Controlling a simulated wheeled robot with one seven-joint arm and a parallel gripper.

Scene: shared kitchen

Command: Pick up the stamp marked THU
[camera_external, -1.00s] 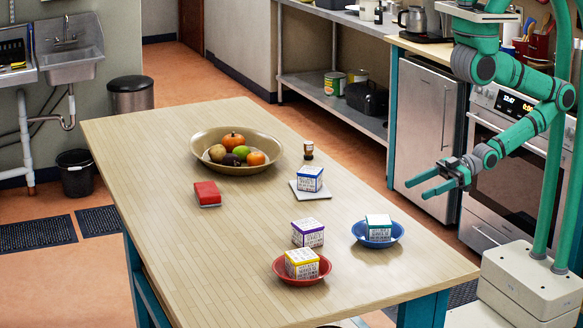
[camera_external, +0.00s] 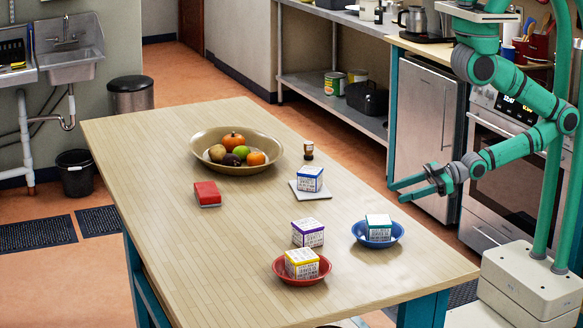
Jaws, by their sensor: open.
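No marking THU is readable at this size, so I cannot tell which object is the named stamp. A small brown piece with a dark band (camera_external: 308,150) stands upright near the table's far right edge and may be a stamp. Several white printed cubes have coloured tops: a blue-topped cube (camera_external: 309,179) on a pale square, a purple-topped cube (camera_external: 308,233) on bare table, a yellow-topped cube (camera_external: 302,264) in a red dish, and a teal-topped cube (camera_external: 378,228) in a blue dish. My gripper (camera_external: 397,193) is open and empty, pointing left, beyond the table's right edge.
The red dish (camera_external: 280,276) and blue dish (camera_external: 394,239) stand nearest my base. The table's left side is clear.

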